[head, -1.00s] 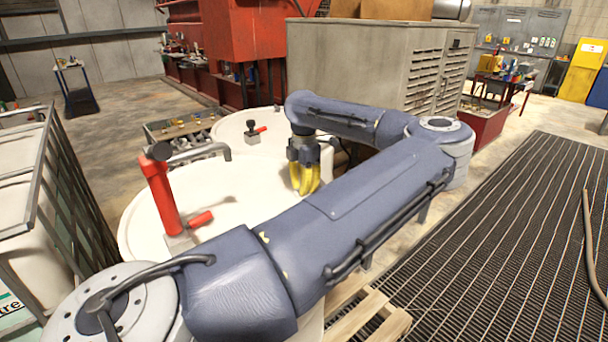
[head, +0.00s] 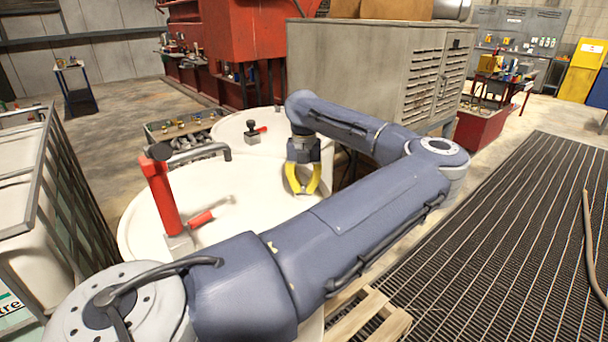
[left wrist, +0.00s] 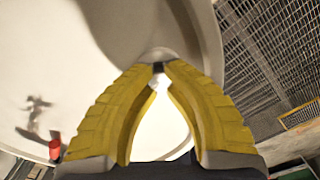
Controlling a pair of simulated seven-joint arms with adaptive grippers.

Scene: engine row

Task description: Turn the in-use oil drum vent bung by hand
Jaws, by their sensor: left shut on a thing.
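The white oil drum (head: 150,212) stands in front of me, with a red hand pump (head: 163,200) on its lid. My left gripper (head: 303,191) points down at the lid's right side, its yellow fingers bowed apart in the middle and close together at the tips. In the left wrist view the gripper (left wrist: 158,68) has its tips shut on the small vent bung (left wrist: 158,55), a pale round piece near the drum's rim. The fingers hide most of the bung, and its turn angle cannot be told. My right gripper is not in view.
A second white drum (head: 237,127) with a small red-handled fitting (head: 254,131) stands behind. A caged tank (head: 45,200) is at left, a grey cabinet (head: 375,75) behind the arm. A wooden pallet (head: 375,318) and floor grating (head: 500,230) lie at right.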

